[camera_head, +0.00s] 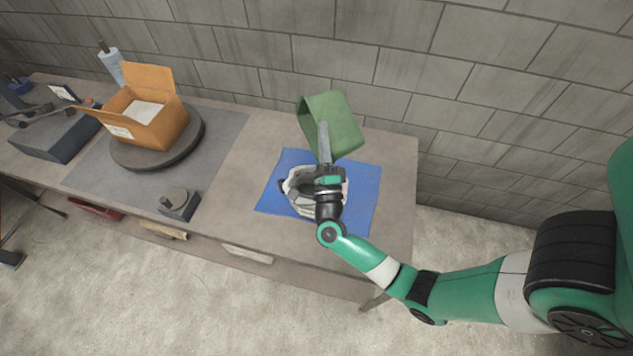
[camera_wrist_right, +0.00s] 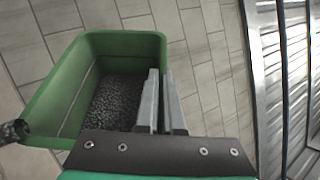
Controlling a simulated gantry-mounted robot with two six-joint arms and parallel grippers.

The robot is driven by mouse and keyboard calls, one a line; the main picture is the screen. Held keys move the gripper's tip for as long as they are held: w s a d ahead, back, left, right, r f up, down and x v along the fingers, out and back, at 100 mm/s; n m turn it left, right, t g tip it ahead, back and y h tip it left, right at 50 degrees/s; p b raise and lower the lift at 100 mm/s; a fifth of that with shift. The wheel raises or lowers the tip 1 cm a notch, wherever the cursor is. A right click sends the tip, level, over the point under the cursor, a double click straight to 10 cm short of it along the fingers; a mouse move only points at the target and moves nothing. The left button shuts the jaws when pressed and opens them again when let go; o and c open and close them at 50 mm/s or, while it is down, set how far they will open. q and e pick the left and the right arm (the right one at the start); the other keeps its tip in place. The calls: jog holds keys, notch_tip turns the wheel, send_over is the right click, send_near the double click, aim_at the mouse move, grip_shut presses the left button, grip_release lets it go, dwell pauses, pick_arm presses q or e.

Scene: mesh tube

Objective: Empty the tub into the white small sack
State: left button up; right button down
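A green tub (camera_head: 343,127) is held up above the far part of the blue mat (camera_head: 362,190), tilted with its opening toward the left. In the right wrist view the tub (camera_wrist_right: 55,95) holds dark granular material (camera_wrist_right: 112,103). My right gripper (camera_head: 323,142) is shut on the tub's wall; its fingers (camera_wrist_right: 160,100) show close together there in the wrist view. The small white sack (camera_head: 302,202) stands on the blue mat below, partly hidden by my right wrist. Its mouth and inside cannot be made out clearly. My left gripper is not in view.
An open cardboard box (camera_head: 160,125) sits on a round turntable (camera_head: 185,150) to the left. A small dark block with a knob (camera_head: 178,204) lies near the front edge. The grey bench top (camera_head: 232,195) is clear between these and the mat. A block wall stands behind.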

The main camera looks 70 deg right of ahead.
jog(key=shift+w+a+f+n+t+y+b, duration=0.15)
jog(key=shift+w+a+n+t+b, duration=0.3)
jog(key=shift+n, duration=0.3)
jog(key=shift+w+a+n+t+y+b, duration=0.1)
jog(key=shift+w+a+n+t, duration=0.3)
jog(key=shift+n+t, duration=0.35)
jog(key=shift+w+a+f+n+t+y+b, duration=0.15)
jog(key=shift+w+a+n+t+b, duration=0.15)
jog(key=shift+a+n+t, duration=0.35)
jog(key=shift+w+n, duration=0.15)
jog(key=shift+n, duration=0.4)
